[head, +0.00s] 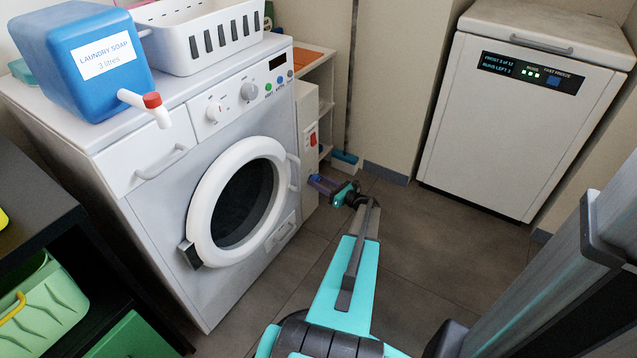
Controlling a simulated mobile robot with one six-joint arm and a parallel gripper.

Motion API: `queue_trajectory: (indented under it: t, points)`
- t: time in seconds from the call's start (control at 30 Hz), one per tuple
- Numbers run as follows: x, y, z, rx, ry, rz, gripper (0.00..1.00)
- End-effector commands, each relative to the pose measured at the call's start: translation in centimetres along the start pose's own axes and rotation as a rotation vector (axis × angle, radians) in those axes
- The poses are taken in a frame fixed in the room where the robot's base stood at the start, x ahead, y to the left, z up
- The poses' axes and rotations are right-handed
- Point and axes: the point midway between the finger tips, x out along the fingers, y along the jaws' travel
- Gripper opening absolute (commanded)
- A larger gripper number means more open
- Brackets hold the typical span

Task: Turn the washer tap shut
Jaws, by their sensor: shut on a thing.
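The white washer (150,217) stands at the left with its round door closed. My arm reaches forward from the bottom of the view, and my gripper (325,185) is at its far end, just right of the washer's front. The gripper is small and dark here, with a purple-blue part at its tip. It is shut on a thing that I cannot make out. I cannot pick out the washer tap; it may be hidden by the gripper or the washer.
A blue laundry soap jug (70,48) with a red-capped spout (152,100) and a white basket (207,40) stand on the washer. A white freezer (525,120) stands at the right. A dark shelf (40,210) is at the left. Floor between is clear.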

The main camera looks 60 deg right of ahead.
Motion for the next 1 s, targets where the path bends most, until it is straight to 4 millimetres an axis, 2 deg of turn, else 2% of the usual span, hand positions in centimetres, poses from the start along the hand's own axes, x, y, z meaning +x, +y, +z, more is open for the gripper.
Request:
queue_trajectory:
  t: [0.37,1.0]
  points:
    - [-0.17,-0.07,-0.18,-0.161,-0.010,0.000,0.14]
    - [-0.17,0.00,-0.48,-0.723,-0.048,0.009,0.14]
